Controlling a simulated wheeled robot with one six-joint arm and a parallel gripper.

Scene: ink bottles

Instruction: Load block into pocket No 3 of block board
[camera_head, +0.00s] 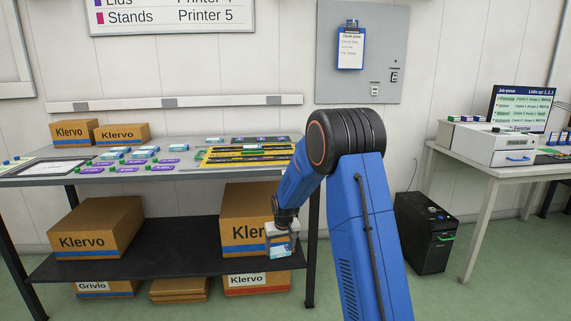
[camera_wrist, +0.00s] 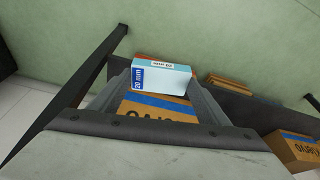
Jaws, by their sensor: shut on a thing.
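My gripper (camera_head: 280,239) hangs low in front of the workbench, near the level of its lower shelf. It is shut on a block (camera_head: 281,251), a small box with white and light blue faces. On the bench top lie a dark flat board (camera_head: 262,140) with several small marked spots and a yellow-and-black tray (camera_head: 245,157). I cannot tell which is the block board, and pocket numbers are too small to read.
The bench top (camera_head: 45,179) holds several small boxes and purple cards at left. Cardboard boxes (camera_head: 97,228) stand on the dark lower shelf (camera_head: 160,262), one right behind my gripper. A printer table (camera_head: 470,153) and black computer case (camera_head: 425,232) stand right.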

